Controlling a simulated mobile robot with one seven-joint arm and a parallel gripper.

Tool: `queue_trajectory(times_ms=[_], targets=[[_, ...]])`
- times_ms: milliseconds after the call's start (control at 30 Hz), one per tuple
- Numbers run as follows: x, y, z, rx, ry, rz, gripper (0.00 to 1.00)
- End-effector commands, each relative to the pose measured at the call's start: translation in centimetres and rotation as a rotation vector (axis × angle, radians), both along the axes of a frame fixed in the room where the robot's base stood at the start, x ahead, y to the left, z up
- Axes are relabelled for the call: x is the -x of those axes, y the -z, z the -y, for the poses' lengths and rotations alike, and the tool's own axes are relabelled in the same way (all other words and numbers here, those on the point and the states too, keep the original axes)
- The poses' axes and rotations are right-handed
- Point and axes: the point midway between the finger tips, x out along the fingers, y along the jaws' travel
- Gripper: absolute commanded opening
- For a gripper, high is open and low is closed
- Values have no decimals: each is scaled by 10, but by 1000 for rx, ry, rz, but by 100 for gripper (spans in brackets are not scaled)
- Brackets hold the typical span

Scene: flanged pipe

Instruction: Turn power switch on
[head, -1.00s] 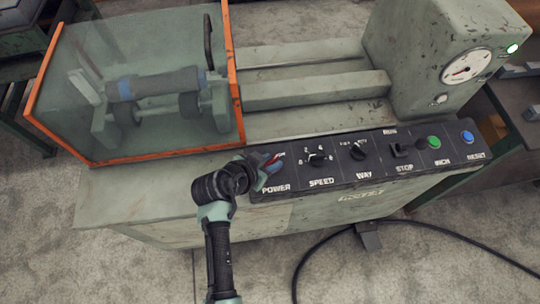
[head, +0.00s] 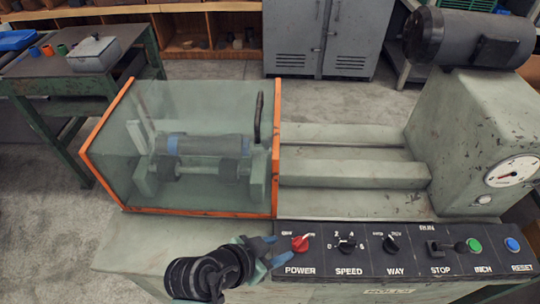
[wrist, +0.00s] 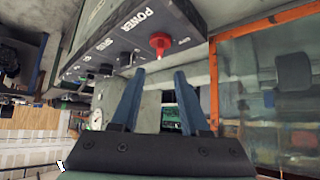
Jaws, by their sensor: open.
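The red power switch (head: 300,243) is a knob at the left end of the black control panel (head: 370,265), above the word POWER. In the wrist view the red knob (wrist: 160,43) stands out beyond the fingertips, above and between them in the picture. My gripper (head: 272,250) is just left of the knob in the head view, its blue fingers apart. In the wrist view my gripper (wrist: 160,72) is open with nothing between the fingers. The fingers look apart from the knob.
An orange-framed clear guard (head: 277,150) stands behind my gripper. A metal cabinet (head: 320,40) is at the back.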

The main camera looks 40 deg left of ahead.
Motion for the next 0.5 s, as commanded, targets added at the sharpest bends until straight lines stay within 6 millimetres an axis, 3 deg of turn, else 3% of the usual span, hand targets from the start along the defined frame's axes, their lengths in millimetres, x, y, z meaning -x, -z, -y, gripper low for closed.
queue_trajectory(times_ms=[200, 500], targets=[[17, -17, -4, 0, -1, -1, 45], [19, -19, -4, 1, 1, 0, 45]])
